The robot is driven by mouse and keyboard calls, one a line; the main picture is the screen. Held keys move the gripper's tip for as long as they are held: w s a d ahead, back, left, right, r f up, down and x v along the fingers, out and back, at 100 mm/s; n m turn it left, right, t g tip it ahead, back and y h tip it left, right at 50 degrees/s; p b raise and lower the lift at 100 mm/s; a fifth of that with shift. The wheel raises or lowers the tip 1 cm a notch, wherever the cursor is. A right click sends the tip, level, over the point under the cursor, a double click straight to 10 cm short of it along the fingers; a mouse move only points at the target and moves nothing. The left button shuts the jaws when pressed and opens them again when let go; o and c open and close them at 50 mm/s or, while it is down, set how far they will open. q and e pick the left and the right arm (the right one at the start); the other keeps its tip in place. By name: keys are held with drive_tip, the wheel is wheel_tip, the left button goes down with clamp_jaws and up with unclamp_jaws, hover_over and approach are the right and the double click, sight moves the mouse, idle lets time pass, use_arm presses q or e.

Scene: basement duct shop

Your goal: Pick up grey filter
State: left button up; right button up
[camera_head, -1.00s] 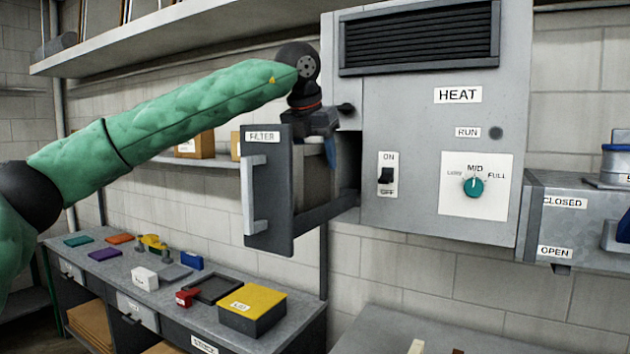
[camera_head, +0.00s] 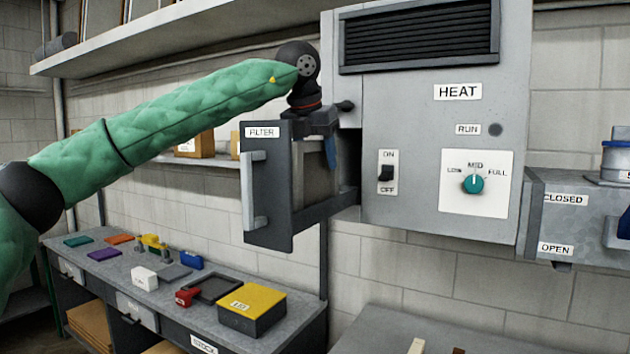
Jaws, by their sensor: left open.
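The filter drawer (camera_head: 268,205), labelled FILTER, is pulled out from the left side of the grey heater box. Inside its frame a grey-beige panel (camera_head: 312,178) shows, which looks like the grey filter; most of it is hidden by the drawer front and my gripper. My left gripper (camera_head: 328,150) points down into the open top of the drawer, with a blue finger beside the panel. It is open; I cannot tell whether the fingers touch the panel. My right gripper is not in view.
The heater box (camera_head: 420,225) with its ON/OFF switch and dial stands just right of the drawer. A shelf (camera_head: 200,45) runs above my arm. Below, a workbench (camera_head: 120,262) holds coloured flat pieces, a dark tray (camera_head: 212,289) and a yellow-lidded box (camera_head: 252,309).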

use_arm(q)
clamp_jaws()
drive_tip(key=shift+r, duration=0.1)
idle(0.3)
